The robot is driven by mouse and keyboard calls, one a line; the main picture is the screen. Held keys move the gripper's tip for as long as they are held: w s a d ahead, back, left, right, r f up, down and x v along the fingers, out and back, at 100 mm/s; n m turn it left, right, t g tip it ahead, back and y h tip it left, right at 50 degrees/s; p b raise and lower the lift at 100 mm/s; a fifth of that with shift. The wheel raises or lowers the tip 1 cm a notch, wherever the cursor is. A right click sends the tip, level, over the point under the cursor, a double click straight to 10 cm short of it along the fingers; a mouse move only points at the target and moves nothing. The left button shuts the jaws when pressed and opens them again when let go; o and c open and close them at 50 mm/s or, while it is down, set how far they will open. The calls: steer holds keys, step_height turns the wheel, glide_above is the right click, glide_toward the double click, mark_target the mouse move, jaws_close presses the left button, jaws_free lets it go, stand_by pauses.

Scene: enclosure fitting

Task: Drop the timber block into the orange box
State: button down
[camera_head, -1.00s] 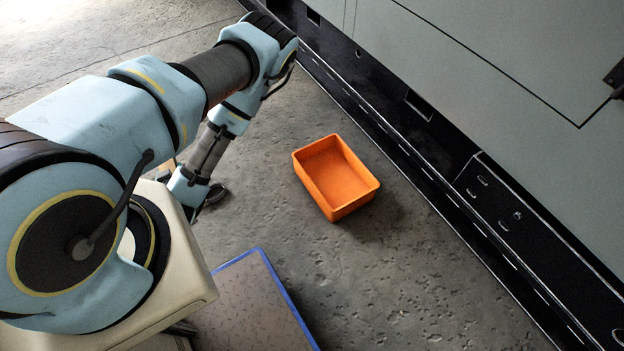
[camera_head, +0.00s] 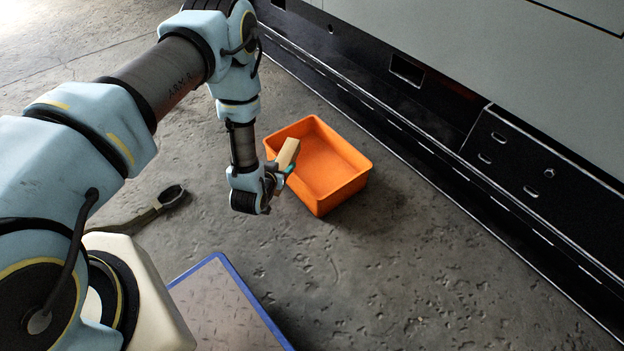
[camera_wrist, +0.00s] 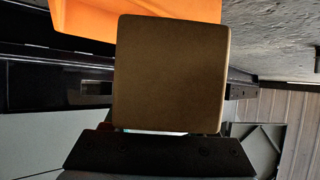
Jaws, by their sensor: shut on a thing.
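The timber block (camera_head: 288,153) is a small pale wooden piece. My gripper (camera_head: 281,173) is shut on it and holds it up at the near left side of the orange box. In the wrist view the block (camera_wrist: 170,75) fills the middle, above the dark edge of my gripper (camera_wrist: 160,152). The orange box (camera_head: 343,190) is an open bin on the concrete floor, and its inside looks empty where it shows. The block overlaps its left rim in the head view; I cannot tell whether it is above the opening. The box also shows behind the block in the wrist view (camera_wrist: 85,18).
A grey cabinet (camera_head: 450,45) with a black base (camera_head: 510,150) runs along the right. A blue-edged mat or platform (camera_head: 225,305) lies at the front. A dark brush-like object (camera_head: 172,196) lies on the floor at left. Concrete floor right of the box is clear.

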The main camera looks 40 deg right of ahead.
mark_target(293, 144)
steer(key=w+d+r+m+g+h+b, duration=0.1)
steer(key=w+d+m+g+h+b, duration=0.15)
steer(key=d+m+g+b, duration=0.9)
steer(key=d+f+n+t+b, duration=0.4)
steer(key=d+f+b, duration=0.1)
steer(key=d+b, duration=0.1)
steer(key=shift+w+d+f+y+b, duration=0.25)
steer(key=shift+w+y+b, duration=0.2)
steer(key=shift+b, duration=0.15)
steer(key=shift+n, duration=0.25)
steer(key=shift+c, duration=0.7)
jaws_free()
steer(key=shift+a, duration=0.1)
steer(key=p+v, duration=0.4)
steer(key=v, duration=0.5)
steer(key=shift+s+a+r+p, duration=0.1)
steer(key=shift+a+r+p, duration=0.05)
steer(key=shift+r+p, duration=0.2)
steer(key=shift+a+r, duration=0.1)
steer(key=shift+a, duration=0.45)
